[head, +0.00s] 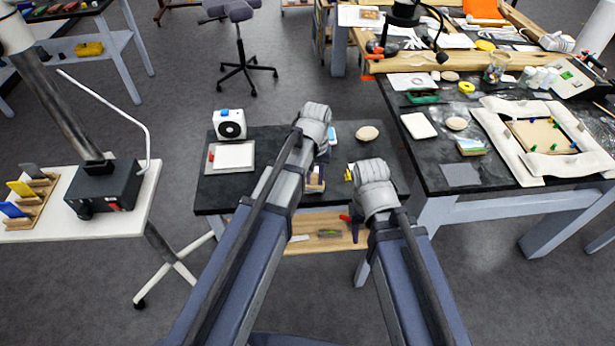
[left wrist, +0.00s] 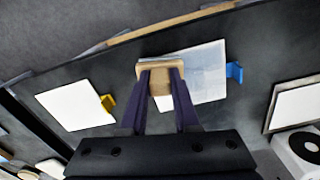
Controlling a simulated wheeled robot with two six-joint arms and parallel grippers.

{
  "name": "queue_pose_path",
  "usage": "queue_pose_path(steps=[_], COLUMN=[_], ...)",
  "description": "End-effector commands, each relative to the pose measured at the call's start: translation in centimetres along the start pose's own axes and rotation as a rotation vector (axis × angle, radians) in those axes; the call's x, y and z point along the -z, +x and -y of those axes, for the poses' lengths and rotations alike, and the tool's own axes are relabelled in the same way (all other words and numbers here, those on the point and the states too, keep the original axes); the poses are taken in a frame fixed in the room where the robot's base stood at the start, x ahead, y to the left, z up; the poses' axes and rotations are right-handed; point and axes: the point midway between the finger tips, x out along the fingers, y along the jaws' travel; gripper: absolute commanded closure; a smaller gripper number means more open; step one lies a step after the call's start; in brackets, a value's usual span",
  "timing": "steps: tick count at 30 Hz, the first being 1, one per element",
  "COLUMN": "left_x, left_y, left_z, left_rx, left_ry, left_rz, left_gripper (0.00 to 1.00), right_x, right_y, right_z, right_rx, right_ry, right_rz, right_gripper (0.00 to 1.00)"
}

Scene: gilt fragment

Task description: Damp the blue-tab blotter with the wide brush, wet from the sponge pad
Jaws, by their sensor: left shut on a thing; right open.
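My left gripper (left wrist: 160,84) is shut on the wooden wide brush (left wrist: 159,69). In the left wrist view the brush is over the left end of the blue-tab blotter (left wrist: 204,80); I cannot tell if it touches. The blotter looks pale blue-grey over much of its face, whiter along its upper edge. Its blue tab (left wrist: 235,72) points right. In the head view my left arm hides most of this, and the brush (head: 316,181) shows below the wrist. I cannot surely identify the sponge pad.
A white pad in a tray (head: 232,156) and a round-faced device (head: 230,124) stand at the table's left. A beige oval (head: 367,133) lies at the back right. A wooden shelf (head: 325,244) is in front.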

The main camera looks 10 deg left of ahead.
Motion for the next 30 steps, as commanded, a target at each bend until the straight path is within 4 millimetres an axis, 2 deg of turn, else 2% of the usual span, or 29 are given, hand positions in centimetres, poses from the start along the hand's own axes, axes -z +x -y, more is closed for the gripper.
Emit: queue_pose_path(steps=[8,22,30], left_x=[0.3,3.9,4.2], left_y=[0.0,0.1,0.1], left_z=[-0.1,0.6,0.7], left_rx=[0.0,0.0,0.0], left_ry=[-0.001,-0.002,-0.001], left_rz=[0.0,0.0,0.0], left_gripper=[1.0,1.0,1.0], right_x=[0.0,0.0,0.0], right_y=[0.0,0.1,0.1], right_z=[0.0,0.0,0.0], right_rx=[0.0,0.0,0.0], right_ry=[0.0,0.0,0.0], right_rz=[0.0,0.0,0.0], right_gripper=[0.5,0.5,0.5])
